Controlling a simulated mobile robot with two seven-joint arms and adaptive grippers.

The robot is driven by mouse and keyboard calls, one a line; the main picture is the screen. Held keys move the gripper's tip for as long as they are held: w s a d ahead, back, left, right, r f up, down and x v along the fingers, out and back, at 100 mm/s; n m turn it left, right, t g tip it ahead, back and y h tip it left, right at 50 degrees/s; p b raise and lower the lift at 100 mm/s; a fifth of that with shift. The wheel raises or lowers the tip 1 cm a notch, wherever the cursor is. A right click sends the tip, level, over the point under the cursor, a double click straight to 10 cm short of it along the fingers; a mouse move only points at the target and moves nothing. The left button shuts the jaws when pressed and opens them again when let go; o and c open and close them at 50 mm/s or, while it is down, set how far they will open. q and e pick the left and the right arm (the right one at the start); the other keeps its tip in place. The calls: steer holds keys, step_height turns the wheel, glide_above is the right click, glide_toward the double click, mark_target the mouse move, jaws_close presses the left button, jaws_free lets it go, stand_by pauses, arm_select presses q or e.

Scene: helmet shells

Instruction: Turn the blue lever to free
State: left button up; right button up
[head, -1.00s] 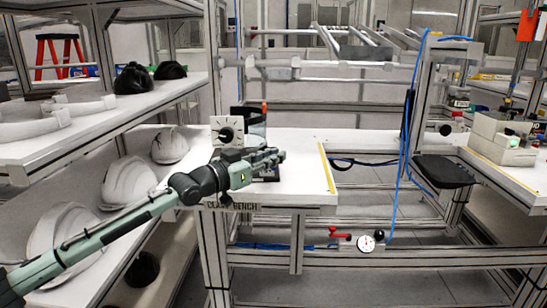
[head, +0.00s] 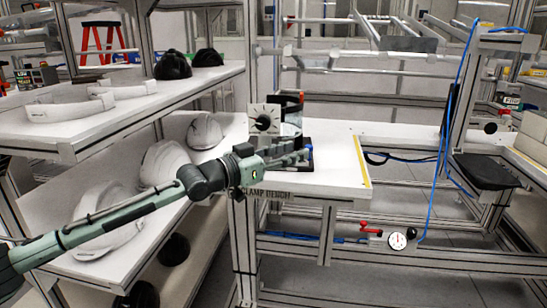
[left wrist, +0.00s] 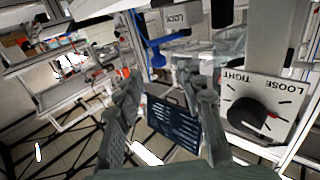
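The blue lever (left wrist: 156,48) shows in the left wrist view, beside a plate lettered LOCK (left wrist: 175,17) and beyond my fingertips. In the head view only a small blue part (head: 309,148) shows at the tip of my left gripper (head: 296,158), which hides much of the fixture on the clamp bench. In the left wrist view my left gripper (left wrist: 160,100) has its fingers spread, with a gap between them and the lever not between them. A dark blue slotted plate (left wrist: 172,120) shows through the gap. My right gripper is not in view.
A black knob on a white dial plate (left wrist: 262,112) lettered LOOSE and TIGHT stands close beside my left gripper. White helmet shells (head: 164,164) lie on the left shelf. The bench top (head: 335,150) is clear to the right. A red handle (head: 371,229) and gauge (head: 397,241) sit below.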

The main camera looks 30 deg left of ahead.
arm_select(q)
steer(key=v, duration=0.6)
steer(key=shift+s, duration=0.1)
stand_by(0.4)
steer(key=s+f+n+g+y, duration=0.1)
steer(key=s+f+g+y, duration=0.25)
steer(key=f, duration=1.25)
steer(key=s+f+n+g+y, duration=0.1)
steer(key=s+f+g+y, duration=0.2)
steer(key=f, duration=1.2)
steer(key=s+d+f+n+g+y, duration=0.1)
steer(key=s+f+g, duration=0.2)
steer(key=s+f, duration=0.6)
steer(key=s+d+f+g+y, duration=0.1)
steer(key=s+f+g+y, duration=0.1)
steer(key=s+f, duration=0.8)
steer(key=s+g, duration=0.1)
steer(key=s, duration=0.3)
steer(key=shift+s+f+n, duration=0.25)
steer(key=shift+s+n, duration=0.1)
steer(key=shift+n, duration=0.05)
